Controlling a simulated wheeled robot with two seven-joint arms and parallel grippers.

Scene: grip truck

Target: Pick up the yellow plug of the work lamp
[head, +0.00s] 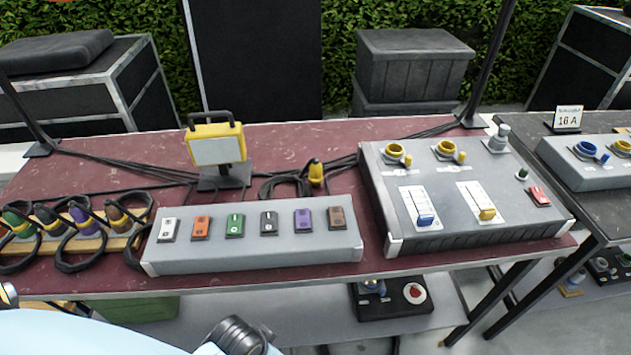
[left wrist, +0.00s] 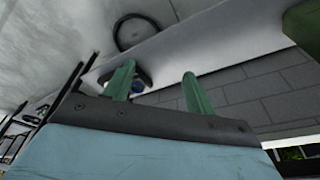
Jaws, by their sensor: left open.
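The yellow plug (head: 315,171) of the work lamp stands on the dark red table, behind the grey switch box. A coil of black cable (head: 285,186) lies beside it on the left. The work lamp (head: 217,148), with a yellow frame and pale panel, stands left of the plug. My left gripper (left wrist: 157,88) shows in the left wrist view with two green fingers apart and nothing between them. That view shows a pale surface and grey brick-like blocks, not the plug. In the head view my left gripper's fingers are not visible. My right gripper is in neither view.
The grey switch box (head: 250,253) with several coloured switches lies in front of the plug. A larger grey panel box (head: 500,212) stands to the right. Several dark-cabled plugs sit in a wooden rack (head: 85,246) at left. A thin black pole (head: 489,60) rises behind.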

